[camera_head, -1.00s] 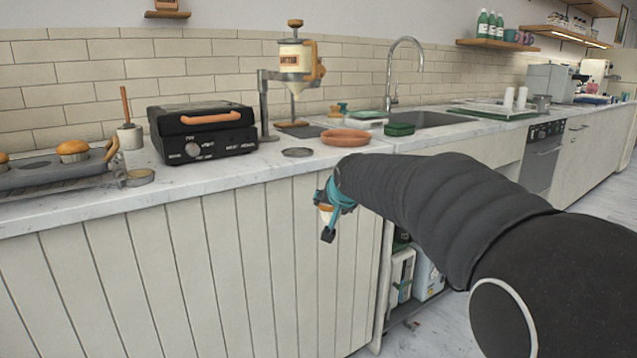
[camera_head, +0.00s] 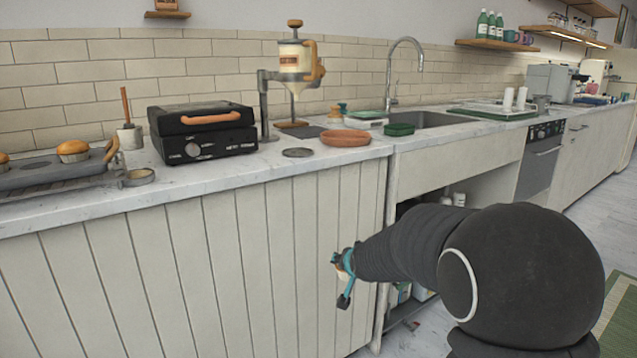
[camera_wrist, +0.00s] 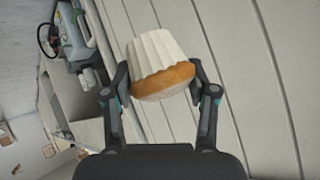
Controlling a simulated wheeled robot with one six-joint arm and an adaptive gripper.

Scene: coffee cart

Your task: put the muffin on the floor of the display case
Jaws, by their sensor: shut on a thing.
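My gripper (camera_head: 343,282) is in front of the white panelled counter front, below the countertop. In the wrist view my gripper (camera_wrist: 160,92) is shut on a muffin (camera_wrist: 157,62) with a white pleated paper cup and a golden-brown top. The muffin appears with its cup toward the top of that picture and its brown top toward my gripper's palm. In the head view the muffin is mostly hidden by the fingers. No display case shows in either view.
A muffin tin (camera_head: 57,172) with other muffins (camera_head: 73,150) stands on the countertop at left. A black grill (camera_head: 203,137), a batter dispenser (camera_head: 295,75) and a terracotta dish (camera_head: 345,138) are behind. An open shelf bay lies under the sink. Floor shows at the right.

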